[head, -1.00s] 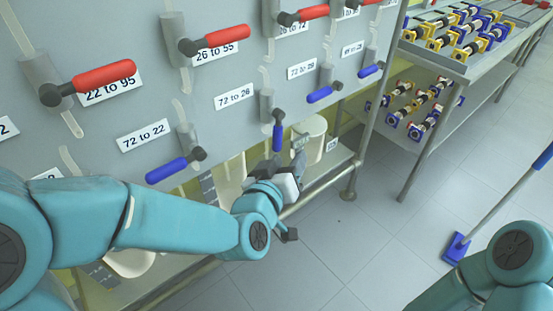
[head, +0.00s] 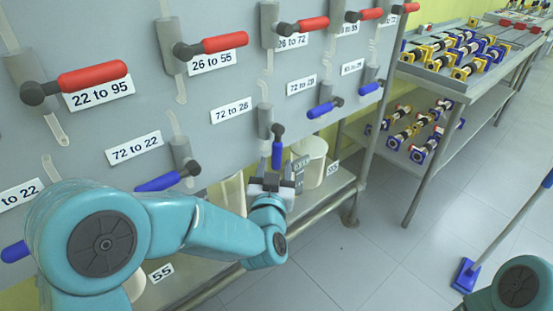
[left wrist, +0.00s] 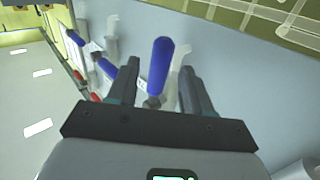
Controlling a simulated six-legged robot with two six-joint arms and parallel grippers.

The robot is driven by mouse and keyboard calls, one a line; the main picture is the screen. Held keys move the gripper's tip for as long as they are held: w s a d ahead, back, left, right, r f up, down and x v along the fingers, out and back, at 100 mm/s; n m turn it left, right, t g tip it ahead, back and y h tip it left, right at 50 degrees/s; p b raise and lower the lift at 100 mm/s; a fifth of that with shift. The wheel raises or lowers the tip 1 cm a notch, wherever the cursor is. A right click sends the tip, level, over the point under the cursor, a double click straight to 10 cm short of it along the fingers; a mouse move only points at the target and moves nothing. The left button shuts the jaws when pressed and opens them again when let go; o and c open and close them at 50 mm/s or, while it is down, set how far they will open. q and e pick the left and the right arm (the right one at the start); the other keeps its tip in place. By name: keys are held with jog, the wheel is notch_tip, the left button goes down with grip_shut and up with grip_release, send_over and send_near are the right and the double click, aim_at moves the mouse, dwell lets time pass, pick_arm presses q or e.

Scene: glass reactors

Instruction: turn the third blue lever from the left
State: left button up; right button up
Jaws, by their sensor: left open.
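The third blue lever from the left (head: 277,153) hangs straight down from its dark pivot on the grey panel, near the label "72 to 26". My left gripper (head: 278,182) is just below its lower end. In the left wrist view, the blue lever (left wrist: 160,66) shows in line with the gap between the two open fingers of my left gripper (left wrist: 159,72). No finger clearly touches it. The second blue lever (head: 158,183) lies nearly level, tilted. The first (head: 14,252) is partly behind my left arm. My right gripper is out of view.
More blue levers (head: 322,108) are farther right, and red levers (head: 94,77) run along the row above. A pale vessel (head: 312,160) stands behind the gripper on a lower shelf. A rack of parts (head: 455,85) is at right; the floor (head: 370,240) there is mostly clear.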

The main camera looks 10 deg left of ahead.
aim_at(276, 161)
pick_arm(q)
jog(key=w, duration=0.4)
jog(key=shift+a, duration=0.25)
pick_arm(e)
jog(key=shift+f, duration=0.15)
